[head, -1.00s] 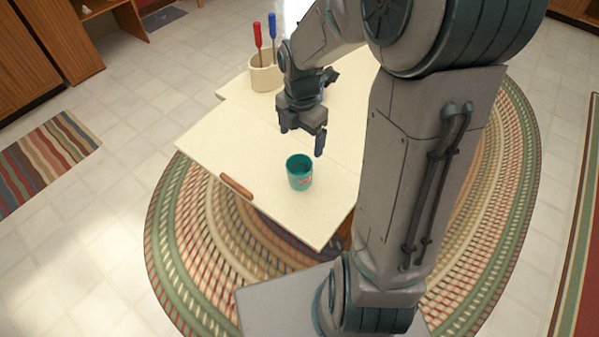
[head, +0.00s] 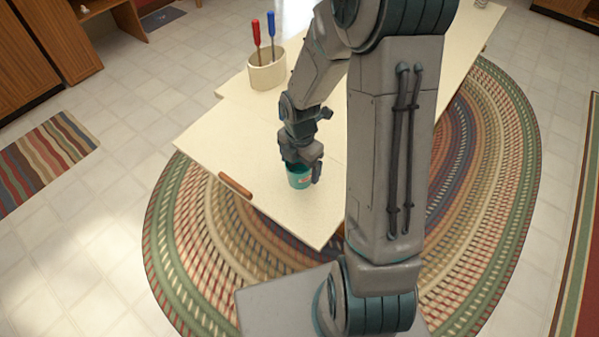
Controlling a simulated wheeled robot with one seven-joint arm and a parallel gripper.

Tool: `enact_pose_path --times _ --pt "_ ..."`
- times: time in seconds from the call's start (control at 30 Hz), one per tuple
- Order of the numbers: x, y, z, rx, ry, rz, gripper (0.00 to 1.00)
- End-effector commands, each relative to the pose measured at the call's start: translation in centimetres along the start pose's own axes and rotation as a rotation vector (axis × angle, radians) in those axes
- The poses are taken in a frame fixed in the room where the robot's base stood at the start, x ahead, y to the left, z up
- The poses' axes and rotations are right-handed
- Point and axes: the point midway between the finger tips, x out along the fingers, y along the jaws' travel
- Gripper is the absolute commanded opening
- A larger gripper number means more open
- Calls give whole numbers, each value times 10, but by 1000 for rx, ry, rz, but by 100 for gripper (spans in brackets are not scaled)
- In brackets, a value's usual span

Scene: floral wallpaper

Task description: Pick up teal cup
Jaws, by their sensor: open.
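The teal cup (head: 298,181) stands upright on the cream table (head: 235,150), near its front corner. My gripper (head: 302,176) is open and right at the cup, pointing down over it. One finger shows at the cup's right side. The other finger is hard to make out near the rim. The gripper hides most of the cup's rim and upper part. I cannot tell whether the fingers touch the cup.
A cream holder (head: 267,73) with a red and a blue screwdriver stands farther back on the table. A brown wooden handle (head: 236,185) is at the table's front-left edge. The tabletop left of the cup is clear. A braided oval rug (head: 200,240) lies below.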

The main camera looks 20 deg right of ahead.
Motion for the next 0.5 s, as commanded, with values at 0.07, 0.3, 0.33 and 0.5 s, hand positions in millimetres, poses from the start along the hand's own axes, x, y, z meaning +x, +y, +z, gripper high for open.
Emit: enact_pose_path --times 0.07,0.3,0.33,0.5 --pt "0 0 0 0 0 0 87" --pt "-1 0 0 0 0 0 40" --pt "-1 0 0 0 0 0 36" --pt "-1 0 0 0 -1 1 36"
